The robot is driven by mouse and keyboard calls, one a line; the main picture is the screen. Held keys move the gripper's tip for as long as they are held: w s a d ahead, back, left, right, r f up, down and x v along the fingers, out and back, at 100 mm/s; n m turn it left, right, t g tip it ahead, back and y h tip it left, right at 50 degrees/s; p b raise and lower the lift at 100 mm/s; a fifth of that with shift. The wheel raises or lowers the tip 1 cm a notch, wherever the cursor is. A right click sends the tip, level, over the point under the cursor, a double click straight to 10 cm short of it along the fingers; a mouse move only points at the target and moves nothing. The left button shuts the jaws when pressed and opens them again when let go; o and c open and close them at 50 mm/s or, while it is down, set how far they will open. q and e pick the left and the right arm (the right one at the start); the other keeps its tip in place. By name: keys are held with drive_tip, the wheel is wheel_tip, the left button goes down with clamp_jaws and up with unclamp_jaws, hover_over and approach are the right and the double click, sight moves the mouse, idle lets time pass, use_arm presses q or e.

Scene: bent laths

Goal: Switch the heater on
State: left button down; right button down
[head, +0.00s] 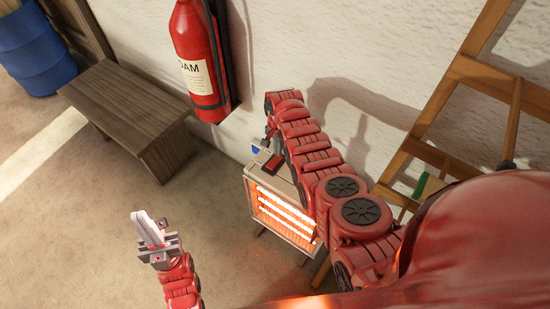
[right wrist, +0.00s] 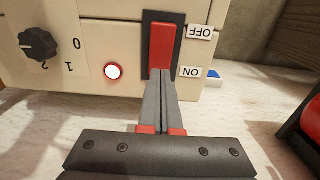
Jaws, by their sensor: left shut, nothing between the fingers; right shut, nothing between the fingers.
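The heater (head: 283,222) stands by the wall in the head view, its bars glowing orange. In the right wrist view its panel (right wrist: 110,35) shows a red rocker switch (right wrist: 163,45) in a black frame, with upside-down OFF and ON labels beside it. A round indicator lamp (right wrist: 114,71) glows white inside a red ring. My right gripper (right wrist: 161,78) is shut and empty, its fingertips at the ON end of the switch; whether they touch is unclear. My left gripper (head: 152,238) is shut and empty, above the floor left of the heater.
A black dial (right wrist: 38,43) marked 0, 1, 2 sits on the panel. A red fire extinguisher (head: 202,55) hangs on the wall. A wooden bench (head: 130,110) stands left, a wooden ladder (head: 480,75) right. Floor left of the heater is clear.

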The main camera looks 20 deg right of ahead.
sight(278, 158)
wheel_tip(278, 158, up, 5)
drive_tip(key=p, duration=0.3)
idle(0.5)
